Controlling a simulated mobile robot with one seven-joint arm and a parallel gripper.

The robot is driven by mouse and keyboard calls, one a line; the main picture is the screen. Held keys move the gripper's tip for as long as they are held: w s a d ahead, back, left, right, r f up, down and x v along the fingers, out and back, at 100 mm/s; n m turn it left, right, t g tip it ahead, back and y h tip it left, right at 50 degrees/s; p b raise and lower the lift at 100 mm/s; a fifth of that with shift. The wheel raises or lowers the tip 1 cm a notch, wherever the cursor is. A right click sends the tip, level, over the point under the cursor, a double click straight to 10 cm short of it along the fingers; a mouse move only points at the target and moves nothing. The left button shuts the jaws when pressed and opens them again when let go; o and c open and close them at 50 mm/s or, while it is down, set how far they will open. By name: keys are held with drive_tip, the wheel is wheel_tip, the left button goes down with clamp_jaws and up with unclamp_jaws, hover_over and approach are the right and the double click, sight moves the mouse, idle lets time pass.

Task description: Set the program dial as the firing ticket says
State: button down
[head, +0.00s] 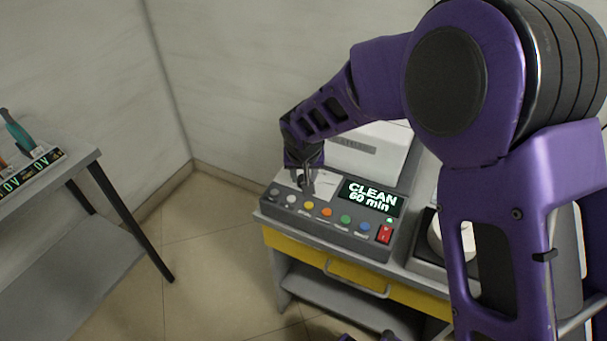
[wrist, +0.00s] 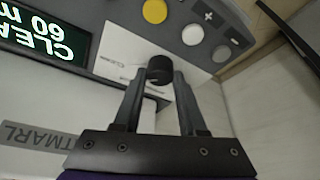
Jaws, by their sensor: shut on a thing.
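The program dial is a black knob (wrist: 159,69) on a pale plate (wrist: 118,62) of a grey control panel (head: 345,233). My gripper (wrist: 160,82) is shut on this knob, with one finger on each side of it. In the head view my gripper (head: 307,186) comes down on the panel's left part and hides most of the knob. The green-lit display (head: 370,197) reads CLEAN, 60 min. In the wrist view the display (wrist: 45,30) appears upside down. The small print on the plate is too small to read. I cannot make out a firing ticket.
Several coloured buttons (head: 327,212) and a red switch (head: 384,234) line the panel's front. A white appliance (head: 372,152) stands behind it. The panel rests on a bench with a yellow front (head: 302,250). A grey table (head: 75,175) stands left, with open floor between.

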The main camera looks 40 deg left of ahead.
drive_tip(key=n, duration=0.1)
drive_tip(key=n+g+p, duration=0.1)
drive_tip(key=n, duration=0.1)
drive_tip(key=shift+w+d+r+n+y+p, duration=0.1)
drive_tip(key=shift+r+n+y+p, duration=0.05)
drive_tip(key=shift+n+y+p, duration=0.2)
drive_tip(key=n+g+y+p, duration=0.1)
drive_tip(key=n, duration=0.2)
drive_tip(key=shift+w+n+p, duration=0.1)
drive_tip(key=shift+n+p, duration=0.15)
drive_tip(key=shift+p, duration=0.05)
drive_tip(key=n+g, duration=0.1)
drive_tip(key=n, duration=0.2)
drive_tip(key=n+g, duration=0.1)
drive_tip(key=n, duration=0.2)
drive_tip(key=shift+w+g, duration=0.1)
drive_tip(key=shift+g, duration=0.3)
drive_tip(key=shift+n, duration=0.3)
drive_tip(key=shift+f, duration=0.2)
drive_tip(key=shift+c, duration=2.3)
unclamp_jaws()
drive_tip(key=shift+r, duration=0.1)
drive_tip(key=v, duration=1.7)
drive_tip(key=shift+r, duration=0.2)
